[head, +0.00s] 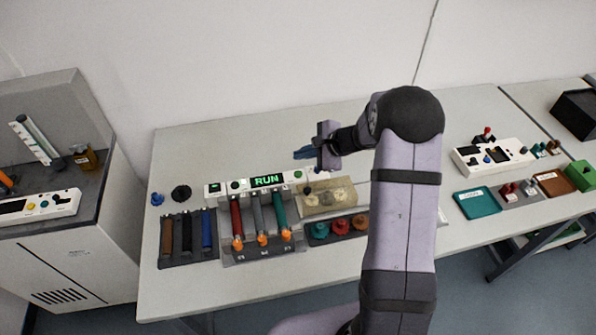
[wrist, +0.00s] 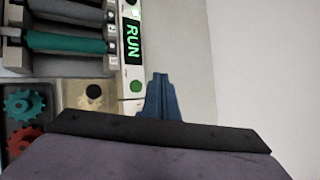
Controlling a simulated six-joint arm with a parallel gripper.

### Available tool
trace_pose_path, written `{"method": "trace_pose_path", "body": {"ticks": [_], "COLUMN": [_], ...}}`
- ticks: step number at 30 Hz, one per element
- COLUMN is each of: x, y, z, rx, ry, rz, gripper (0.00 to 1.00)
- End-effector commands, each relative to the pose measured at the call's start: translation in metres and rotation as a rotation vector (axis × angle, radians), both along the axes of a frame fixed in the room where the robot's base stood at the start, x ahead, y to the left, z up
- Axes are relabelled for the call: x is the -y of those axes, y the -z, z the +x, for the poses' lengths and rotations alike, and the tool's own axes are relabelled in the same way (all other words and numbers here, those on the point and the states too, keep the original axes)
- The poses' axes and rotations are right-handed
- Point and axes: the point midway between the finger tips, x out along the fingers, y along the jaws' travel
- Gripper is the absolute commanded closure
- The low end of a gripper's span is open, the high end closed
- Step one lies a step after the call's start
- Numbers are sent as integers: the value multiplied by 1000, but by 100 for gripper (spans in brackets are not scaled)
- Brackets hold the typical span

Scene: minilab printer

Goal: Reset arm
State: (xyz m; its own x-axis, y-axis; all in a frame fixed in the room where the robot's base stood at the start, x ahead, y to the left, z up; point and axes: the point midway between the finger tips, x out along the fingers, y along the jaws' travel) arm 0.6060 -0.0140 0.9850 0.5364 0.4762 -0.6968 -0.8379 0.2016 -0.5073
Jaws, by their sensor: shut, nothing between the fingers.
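My gripper (head: 306,153) is held above the table behind the printer station, its blue fingers pointing left in the head view. In the wrist view the blue fingers (wrist: 160,92) are together with nothing between them. My purple arm rises from the front of the table and bends over to the left at the top. The printer (head: 262,215) has a display reading RUN in green; the display also shows in the wrist view (wrist: 132,38). The fingers appear beside the display strip's end in the wrist view. I cannot tell their exact height above the table.
Red, grey and teal rollers sit in the printer. A rack (head: 187,237) with several rollers stands to its left, and a beige block (head: 329,196) to its right. Coloured gears lie in front of the block. A white device (head: 493,157) and trays stand farther right. The table behind the printer is mostly clear.

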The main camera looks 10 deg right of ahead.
Motion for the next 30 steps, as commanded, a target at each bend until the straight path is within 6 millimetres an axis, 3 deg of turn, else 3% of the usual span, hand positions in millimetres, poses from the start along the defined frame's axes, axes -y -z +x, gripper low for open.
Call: {"method": "trace_pose_path", "body": {"ticks": [22,26,30], "x": [-3,-17,-41], "y": [-1,-8,-18], "z": [-3,-23,-69], "rx": [0,-4,-12], "ry": [-18,-113,-323], "rz": [-10,-62,-182], "gripper": [100,100,100]}}
